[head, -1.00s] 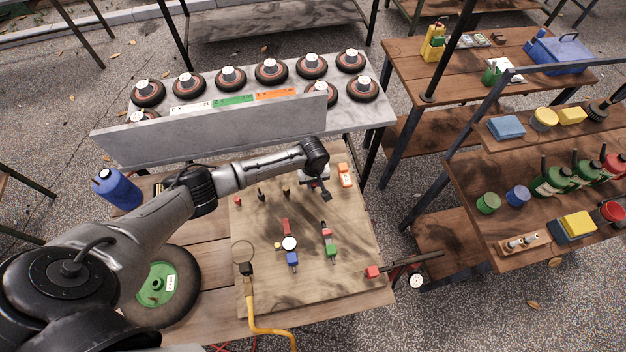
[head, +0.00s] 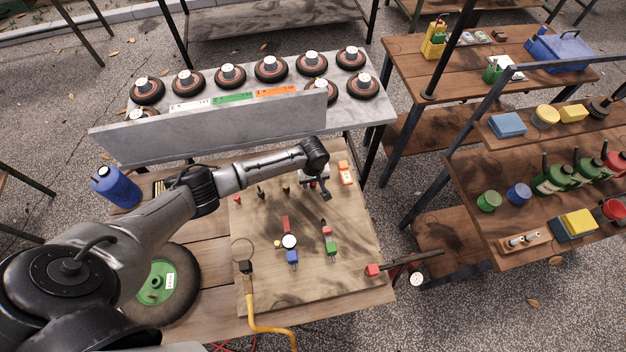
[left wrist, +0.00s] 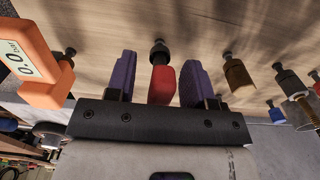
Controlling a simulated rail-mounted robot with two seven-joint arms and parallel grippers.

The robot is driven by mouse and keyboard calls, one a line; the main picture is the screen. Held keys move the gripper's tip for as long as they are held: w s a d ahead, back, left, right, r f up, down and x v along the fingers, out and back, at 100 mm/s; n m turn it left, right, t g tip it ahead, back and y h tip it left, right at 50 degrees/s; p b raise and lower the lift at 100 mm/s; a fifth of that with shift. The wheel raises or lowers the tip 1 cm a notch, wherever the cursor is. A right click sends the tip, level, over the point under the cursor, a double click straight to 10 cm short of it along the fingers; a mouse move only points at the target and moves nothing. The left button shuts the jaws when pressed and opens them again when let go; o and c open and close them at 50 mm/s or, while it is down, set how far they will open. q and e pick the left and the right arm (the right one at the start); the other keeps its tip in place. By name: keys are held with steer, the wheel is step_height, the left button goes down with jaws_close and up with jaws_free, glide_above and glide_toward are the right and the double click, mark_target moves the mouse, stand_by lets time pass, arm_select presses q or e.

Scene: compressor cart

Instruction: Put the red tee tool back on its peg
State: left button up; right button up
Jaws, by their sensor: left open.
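My left gripper (head: 318,190) is over the far right part of the upright wooden board (head: 262,290). In the left wrist view its two purple fingers (left wrist: 158,80) are open, one on each side of a red piece (left wrist: 161,84), which looks like the red tee tool. A dark peg (left wrist: 158,48) is in line with the red piece, at the board. I cannot tell whether the red piece hangs on it, and gaps show between it and both fingers. In the head view the gripper hides this piece. My right gripper is not in view.
An orange gauge (left wrist: 42,78) hangs close left of the fingers in the wrist view; a brown piece (left wrist: 238,75) hangs to the right. Small coloured tools, a yellow hose (head: 250,305) and a grey panel (head: 210,130) are nearby.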

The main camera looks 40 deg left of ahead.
arm_select(q)
steer(key=shift+r, duration=0.3)
step_height(320, 180, up, 13)
steer(key=p, duration=0.2)
steer(key=shift+r, duration=0.15)
stand_by(0.6)
